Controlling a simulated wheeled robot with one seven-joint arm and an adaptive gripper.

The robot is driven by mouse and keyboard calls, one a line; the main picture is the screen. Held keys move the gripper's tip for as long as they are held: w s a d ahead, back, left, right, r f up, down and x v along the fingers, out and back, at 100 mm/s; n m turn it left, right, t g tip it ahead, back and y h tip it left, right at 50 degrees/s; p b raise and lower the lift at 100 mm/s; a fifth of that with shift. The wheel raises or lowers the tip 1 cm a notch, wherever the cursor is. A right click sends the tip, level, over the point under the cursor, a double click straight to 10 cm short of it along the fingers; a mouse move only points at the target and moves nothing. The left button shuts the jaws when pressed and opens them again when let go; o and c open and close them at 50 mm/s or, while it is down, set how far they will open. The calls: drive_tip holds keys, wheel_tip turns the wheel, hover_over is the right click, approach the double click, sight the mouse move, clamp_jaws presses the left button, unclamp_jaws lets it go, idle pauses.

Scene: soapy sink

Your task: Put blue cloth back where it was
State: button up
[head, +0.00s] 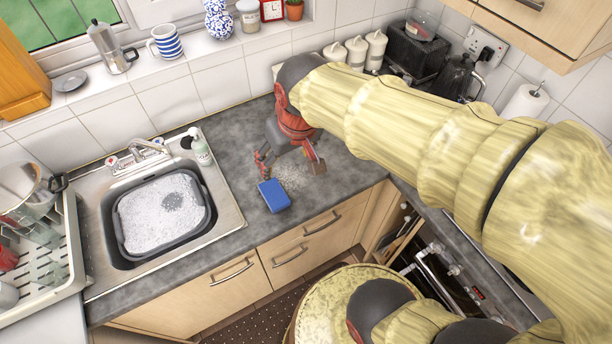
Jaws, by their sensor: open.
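The blue cloth (274,196) lies as a compact folded block on the grey worktop, right of the sink and near the front edge. My gripper (290,168) is above the worktop just behind the cloth, with its fingers spread wide and nothing between them. The left fingertip comes close to the back edge of the cloth; I cannot tell whether they touch. A pale speckled patch (293,177) shows on the worktop between the fingers, right of the cloth.
The sink holds a grey basin (211,222) of suds, with a tap (146,150) and soap bottle (201,150) behind. A dish rack (45,265) stands at left. White canisters (355,50), a black toaster (415,52) and a kettle (455,80) stand at back right.

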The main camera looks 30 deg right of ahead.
drive_tip(key=s+r+t, duration=0.1)
drive_tip(key=s+r, duration=0.2)
drive_tip(key=s, duration=0.6)
drive_tip(key=shift+r+t, duration=0.25)
drive_tip(key=shift+t, duration=0.15)
wheel_tip(320, 180, down, 10)
drive_tip(key=b, duration=1)
drive_tip(key=shift+r, duration=0.15)
drive_tip(key=shift+c, duration=0.7)
